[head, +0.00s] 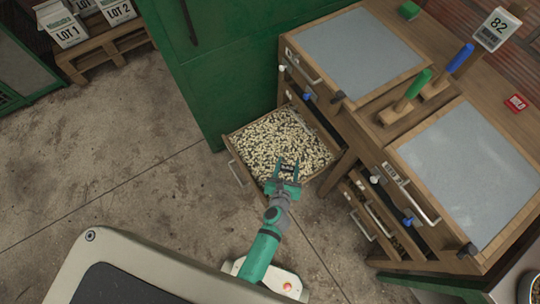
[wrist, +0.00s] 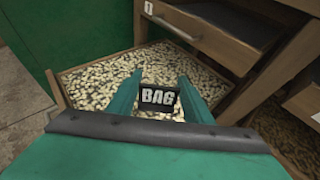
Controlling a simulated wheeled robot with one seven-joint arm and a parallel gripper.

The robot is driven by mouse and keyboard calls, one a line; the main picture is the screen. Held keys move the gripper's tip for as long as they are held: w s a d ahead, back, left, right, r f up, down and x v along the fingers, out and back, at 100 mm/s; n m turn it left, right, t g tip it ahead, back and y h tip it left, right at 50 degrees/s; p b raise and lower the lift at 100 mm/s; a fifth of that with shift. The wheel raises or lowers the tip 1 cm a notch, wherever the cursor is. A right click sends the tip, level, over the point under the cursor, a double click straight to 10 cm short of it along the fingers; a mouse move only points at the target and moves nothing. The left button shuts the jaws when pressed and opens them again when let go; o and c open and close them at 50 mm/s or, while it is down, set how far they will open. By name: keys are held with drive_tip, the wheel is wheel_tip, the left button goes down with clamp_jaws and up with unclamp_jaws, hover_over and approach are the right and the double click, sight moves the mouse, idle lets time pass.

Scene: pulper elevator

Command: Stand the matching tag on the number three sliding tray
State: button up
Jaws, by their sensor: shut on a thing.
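A black tag (wrist: 160,102) with white letters that look like "BAG" is held between the two green fingers of my gripper (wrist: 160,78). In the head view my gripper (head: 288,162) is shut on the small dark tag (head: 287,168), over the front right part of a pulled-out wooden sliding tray (head: 238,168). The tray, filled with pale beans, also shows in the wrist view (wrist: 62,92). The tag's face is towards the wrist camera. I cannot tell whether its lower edge touches the beans. No number is readable on this tray.
A wooden cabinet (head: 362,105) with grey tops stands at right. A "1" label (wrist: 148,7) is on it. Other partly open trays (head: 372,212) are at lower right. A green cabinet (head: 215,75) stands behind the open tray. The concrete floor (head: 130,150) at left is clear.

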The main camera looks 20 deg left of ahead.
drive_tip(key=shift+w+d, duration=0.25)
drive_tip(key=shift+w, duration=0.15)
drive_tip(key=w+a+f, duration=0.2)
drive_tip(key=a+f, duration=0.1)
drive_tip(key=w+a+f, duration=0.3)
drive_tip(key=a, duration=0.1)
drive_tip(key=w+a+f, duration=0.2)
drive_tip(key=a+f, duration=0.1)
drive_tip(key=shift+w+a+f, duration=0.1)
drive_tip(key=shift+w+a, duration=0.2)
drive_tip(key=shift+w, duration=0.05)
drive_tip(key=shift+w+a+f, duration=0.15)
drive_tip(key=shift+f, duration=0.2)
drive_tip(key=shift+a+f, duration=0.1)
drive_tip(key=shift+f, duration=1.45)
drive_tip(key=shift+f, duration=0.1)
drive_tip(key=o, duration=1)
